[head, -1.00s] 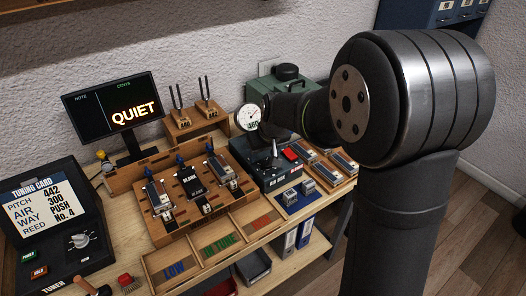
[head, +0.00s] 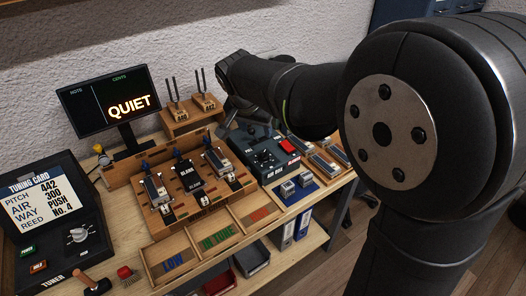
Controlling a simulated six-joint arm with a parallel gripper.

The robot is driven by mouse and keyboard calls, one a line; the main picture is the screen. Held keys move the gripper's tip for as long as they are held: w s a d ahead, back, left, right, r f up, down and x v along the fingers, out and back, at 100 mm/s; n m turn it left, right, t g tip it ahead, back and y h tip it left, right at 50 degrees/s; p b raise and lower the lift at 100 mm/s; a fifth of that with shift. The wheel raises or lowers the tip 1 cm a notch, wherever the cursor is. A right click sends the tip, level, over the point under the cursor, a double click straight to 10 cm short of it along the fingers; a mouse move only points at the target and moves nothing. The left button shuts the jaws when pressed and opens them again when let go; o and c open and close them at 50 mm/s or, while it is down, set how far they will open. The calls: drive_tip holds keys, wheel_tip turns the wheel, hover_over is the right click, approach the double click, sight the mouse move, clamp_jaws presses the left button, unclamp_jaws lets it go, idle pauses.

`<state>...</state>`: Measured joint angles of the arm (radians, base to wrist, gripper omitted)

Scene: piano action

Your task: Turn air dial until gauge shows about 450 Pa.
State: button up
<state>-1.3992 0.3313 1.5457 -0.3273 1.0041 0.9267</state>
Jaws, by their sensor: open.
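The air box (head: 272,160) is a dark unit on the bench with a red button (head: 289,146) on its top. Its air dial (head: 264,157) is a dark knob with a light pointer on the top panel. The gauge is hidden behind my arm, so its reading cannot be seen. My gripper (head: 226,127) is dark and points down, open, a little left of and behind the dial. It appears apart from the dial, and its fingertips are hard to make out.
A wooden rack (head: 178,190) with several reed blocks stands left of the air box. Tuning forks (head: 202,90) stand behind it. The screen (head: 108,103) reads QUIET. The tuning card (head: 42,200) shows AIR 300. Small metal blocks on a blue mat (head: 300,193) lie in front.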

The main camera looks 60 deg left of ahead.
sight(264, 153)
drive_tip(key=x, duration=1.5)
drive_tip(key=shift+c, duration=0.2)
drive_tip(key=c, duration=0.9)
